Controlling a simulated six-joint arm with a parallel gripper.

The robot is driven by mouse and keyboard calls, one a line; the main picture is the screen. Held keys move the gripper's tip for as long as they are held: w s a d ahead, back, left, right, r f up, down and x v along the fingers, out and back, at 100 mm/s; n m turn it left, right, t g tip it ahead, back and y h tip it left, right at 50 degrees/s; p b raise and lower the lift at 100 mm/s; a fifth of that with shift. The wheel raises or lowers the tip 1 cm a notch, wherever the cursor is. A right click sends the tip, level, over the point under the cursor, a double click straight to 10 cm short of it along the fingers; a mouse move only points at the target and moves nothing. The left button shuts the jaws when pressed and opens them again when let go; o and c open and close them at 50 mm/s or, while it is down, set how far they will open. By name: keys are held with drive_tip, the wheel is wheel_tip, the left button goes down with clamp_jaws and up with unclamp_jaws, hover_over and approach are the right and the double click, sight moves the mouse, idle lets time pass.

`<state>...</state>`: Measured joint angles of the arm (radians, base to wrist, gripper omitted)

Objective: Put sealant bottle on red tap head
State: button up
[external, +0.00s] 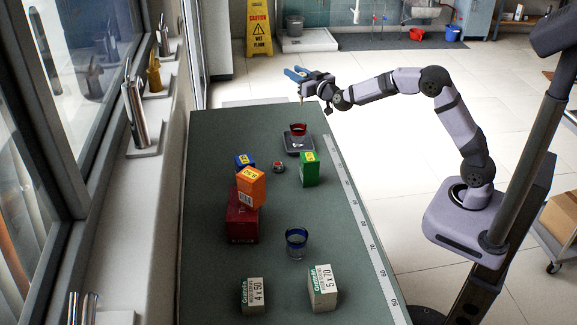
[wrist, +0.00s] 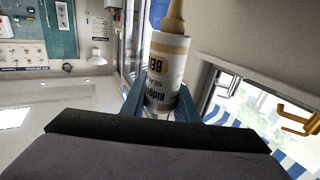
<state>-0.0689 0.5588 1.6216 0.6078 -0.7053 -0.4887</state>
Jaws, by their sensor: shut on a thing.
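My gripper (external: 297,75) is raised above the far end of the green table and is shut on the sealant bottle. The bottle (wrist: 168,75) is white with a tan band, dark lettering and a tan nozzle, and sits between my blue fingers in the wrist view. The red tap head (external: 278,167) lies on the table, between the blue and green boxes, nearer the camera than the gripper and apart from the bottle.
A red-banded glass (external: 298,131) stands on a dark tray (external: 299,149) below my gripper. A green box (external: 309,169), blue box (external: 244,161) and orange box (external: 251,187) on a dark red box (external: 242,221) surround the tap head. A blue-rimmed glass (external: 296,242) stands nearer.

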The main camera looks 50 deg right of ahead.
drive_tip(key=s+a+f+n+g+y, duration=0.1)
drive_tip(key=a+f+n+y, duration=0.3)
drive_tip(key=a+y, duration=0.5)
drive_tip(key=s+a+f+n+g+y, duration=0.1)
drive_tip(key=a+f+n+y, duration=0.1)
drive_tip(key=a+n+y, duration=0.7)
wheel_tip(320, 180, down, 10)
drive_tip(key=a+m+h+p, duration=0.1)
drive_tip(key=m+h+p, duration=0.1)
drive_tip(key=shift+w+a+m, duration=0.15)
drive_tip(key=shift+w+m, duration=0.15)
drive_tip(key=shift+f, duration=0.15)
drive_tip(key=o, duration=1.1)
